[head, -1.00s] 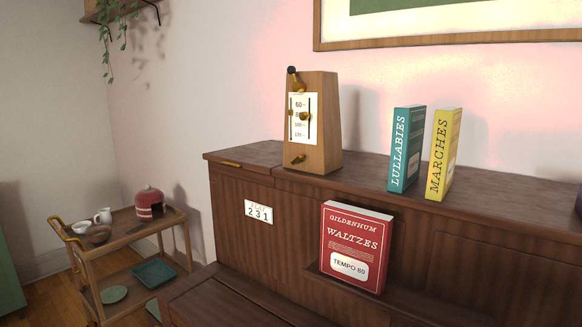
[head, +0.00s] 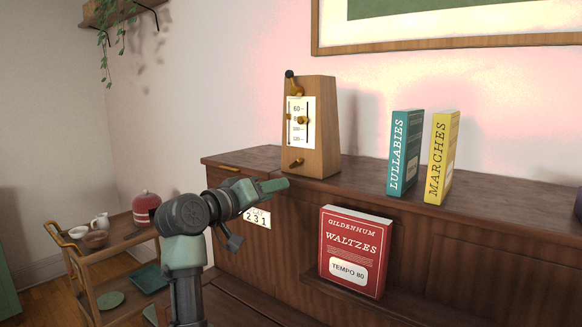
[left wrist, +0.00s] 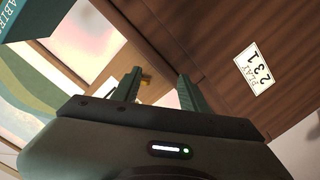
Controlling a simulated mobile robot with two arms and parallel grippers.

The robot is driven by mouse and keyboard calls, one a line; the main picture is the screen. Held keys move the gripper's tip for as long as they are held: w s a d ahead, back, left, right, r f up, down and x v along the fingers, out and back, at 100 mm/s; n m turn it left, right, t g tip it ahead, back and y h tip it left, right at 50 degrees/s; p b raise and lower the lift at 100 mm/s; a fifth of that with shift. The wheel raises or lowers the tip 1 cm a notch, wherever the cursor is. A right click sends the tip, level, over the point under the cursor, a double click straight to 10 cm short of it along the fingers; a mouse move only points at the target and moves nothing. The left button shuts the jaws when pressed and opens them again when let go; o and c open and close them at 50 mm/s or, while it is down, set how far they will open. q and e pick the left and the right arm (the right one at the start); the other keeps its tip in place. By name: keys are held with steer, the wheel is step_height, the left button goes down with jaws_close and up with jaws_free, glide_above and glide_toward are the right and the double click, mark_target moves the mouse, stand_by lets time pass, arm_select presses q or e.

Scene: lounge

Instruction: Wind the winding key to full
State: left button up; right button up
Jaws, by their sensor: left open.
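A wooden metronome (head: 322,130) stands upright on the piano top. Low on its front is a small brass key (head: 296,163). A brass crank with a black knob (head: 290,74) is at its upper left. I cannot tell for sure which is the winding key. A brass weight (head: 303,120) sits before the white numbered scale. My left gripper (head: 272,187) is open and empty, below and left of the metronome, apart from it. In the left wrist view, a brass piece (left wrist: 147,79) shows between the open fingers (left wrist: 158,82). My right gripper is not in view.
Teal Lullabies (head: 405,152) and yellow Marches (head: 442,155) books stand right of the metronome. The red Waltzes book (head: 355,250), labelled "TEMPO 80", leans on the piano's lower ledge. A "PLAY 231" card (head: 258,219) is behind my left gripper. A cart (head: 115,250) stands left.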

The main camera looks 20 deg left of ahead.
arm_select(q)
glide_toward(293, 165)
steer(key=w, duration=0.2)
steer(key=shift+t+h, duration=0.3)
steer(key=shift+t, duration=0.1)
steer(key=x, duration=0.2)
steer(key=p+x, duration=0.1)
steer(key=x, duration=0.4)
steer(key=shift+w+d+f+p, duration=0.1)
steer(key=shift+d+f+p, duration=0.2)
steer(key=shift+f+p, duration=0.1)
jaws_close()
